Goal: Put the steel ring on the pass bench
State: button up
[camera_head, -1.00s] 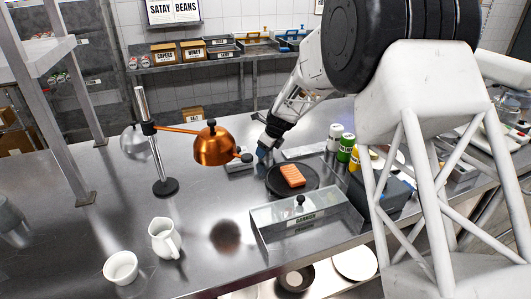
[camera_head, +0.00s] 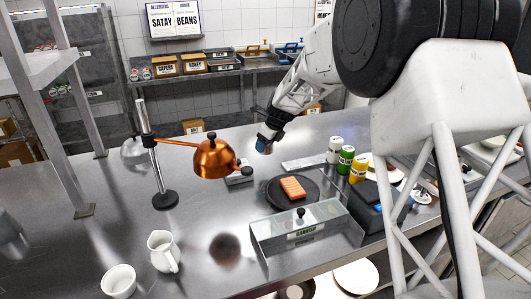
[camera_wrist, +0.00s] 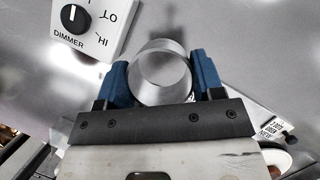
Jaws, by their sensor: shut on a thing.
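The steel ring (camera_wrist: 163,52) is a short, open, shiny band in the wrist view. My gripper (camera_wrist: 160,66) has its two blue fingers closed against opposite sides of it. In the head view my gripper (camera_head: 264,146) hangs over the steel bench (camera_head: 115,205), beyond the dark plate and right of the copper lamp. The ring cannot be made out there. The wrist view shows a grey surface beneath the ring, apparently with a gap.
A dimmer box (camera_wrist: 93,27) is close to the left finger. The copper lamp (camera_head: 213,160), a dark plate (camera_head: 275,201) with an orange block, a clear lidded box (camera_head: 290,238) and several bottles stand around. A jug (camera_head: 162,252) and cup (camera_head: 118,281) stand at front left. The left middle is clear.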

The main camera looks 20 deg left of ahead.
jog(key=shift+r, duration=1)
jog(key=shift+w, duration=0.1)
jog(key=w+d, duration=1.2)
jog(key=d, duration=0.2)
jog(key=w+d, duration=1.2)
jog(key=d, duration=0.3)
jog(key=shift+w+d, duration=0.3)
jog(key=shift+w, duration=0.1)
jog(key=shift+f, duration=3.05)
jog(key=shift+f, duration=0.1)
jog(key=shift+f, duration=1.75)
